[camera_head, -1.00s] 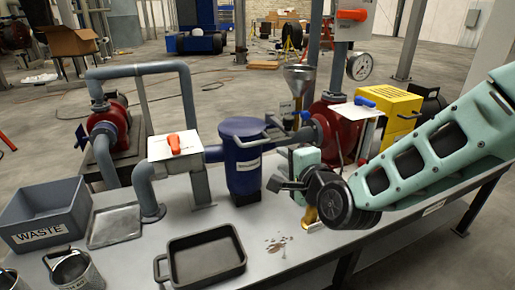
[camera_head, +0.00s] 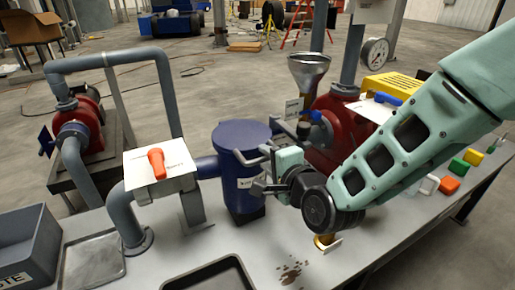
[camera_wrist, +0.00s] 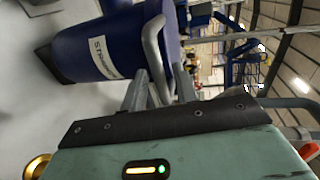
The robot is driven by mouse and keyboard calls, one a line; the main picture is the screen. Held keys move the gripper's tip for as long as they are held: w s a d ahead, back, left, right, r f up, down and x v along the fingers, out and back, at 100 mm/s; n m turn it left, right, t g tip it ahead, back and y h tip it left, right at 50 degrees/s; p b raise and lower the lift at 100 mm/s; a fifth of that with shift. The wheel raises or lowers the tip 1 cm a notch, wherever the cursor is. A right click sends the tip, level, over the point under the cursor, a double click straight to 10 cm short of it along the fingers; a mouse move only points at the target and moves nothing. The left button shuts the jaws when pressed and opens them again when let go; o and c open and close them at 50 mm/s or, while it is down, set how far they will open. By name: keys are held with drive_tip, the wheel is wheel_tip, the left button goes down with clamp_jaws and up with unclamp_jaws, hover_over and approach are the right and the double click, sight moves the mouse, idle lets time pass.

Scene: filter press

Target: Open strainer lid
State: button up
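The strainer (camera_head: 240,190) is a dark blue upright cylinder on the bench, with its round blue lid (camera_head: 236,134) seated flat on top. A grey bar handle (camera_head: 246,159) sticks out from the lid towards my gripper. My gripper (camera_head: 262,172) is at the right of the strainer, at handle height. In the wrist view, the strainer (camera_wrist: 82,52) lies sideways and the looped handle (camera_wrist: 153,45) reaches down between my two fingers (camera_wrist: 160,92). The fingers look spread, with gaps beside the bar. Whether either finger touches it is unclear.
A white plate with an orange valve handle (camera_head: 156,162) stands left of the strainer. A metal funnel (camera_head: 308,68) and red pump housing (camera_head: 335,130) stand behind my gripper. A black tray (camera_head: 215,278) lies in front. A grey waste bin (camera_head: 25,245) is at left.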

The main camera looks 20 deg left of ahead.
drive_tip(key=shift+w+a, duration=0.25)
drive_tip(key=shift+a, duration=0.05)
